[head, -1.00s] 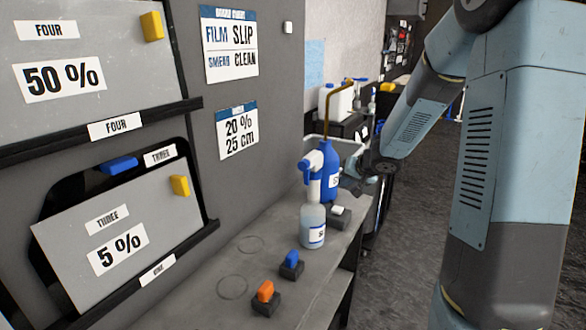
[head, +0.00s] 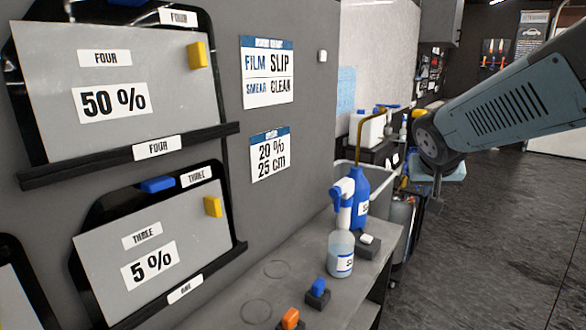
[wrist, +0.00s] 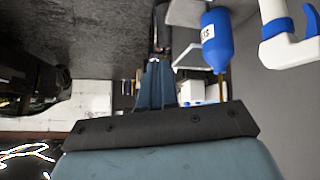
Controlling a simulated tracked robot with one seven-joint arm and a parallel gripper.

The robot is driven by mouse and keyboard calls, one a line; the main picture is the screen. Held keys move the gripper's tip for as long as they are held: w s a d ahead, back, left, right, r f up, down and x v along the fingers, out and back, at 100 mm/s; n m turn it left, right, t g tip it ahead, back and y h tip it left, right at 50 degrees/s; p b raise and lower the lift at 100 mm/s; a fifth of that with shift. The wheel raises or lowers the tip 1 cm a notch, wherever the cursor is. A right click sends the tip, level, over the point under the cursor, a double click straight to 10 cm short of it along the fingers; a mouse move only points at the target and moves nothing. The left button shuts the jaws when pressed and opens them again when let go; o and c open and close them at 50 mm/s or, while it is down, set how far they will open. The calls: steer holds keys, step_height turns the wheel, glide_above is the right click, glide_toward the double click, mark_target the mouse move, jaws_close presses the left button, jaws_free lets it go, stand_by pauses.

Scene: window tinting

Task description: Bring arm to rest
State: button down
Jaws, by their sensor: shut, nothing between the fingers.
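My arm reaches in from the right edge of the head view. My gripper (head: 436,200) hangs below the dark wrist joint, small and partly hidden, to the right of the bench and clear of the bottles. It is shut and empty. In the wrist view, my blue-grey link and a dark plate fill the lower middle.
Film panels, 50 % (head: 165,65) and 5 % (head: 190,235), hang at left. The floor (head: 490,220) at right is open.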

steer(key=s+a+n+g+y, duration=0.1)
steer(key=s+a, duration=0.2)
steer(key=s, duration=0.4)
steer(key=s+a+n+g+y, duration=0.1)
steer(key=s+a+y, duration=0.1)
steer(key=s, duration=0.6)
steer(key=shift+s+a+n, duration=0.25)
steer(key=shift+a+n, duration=0.15)
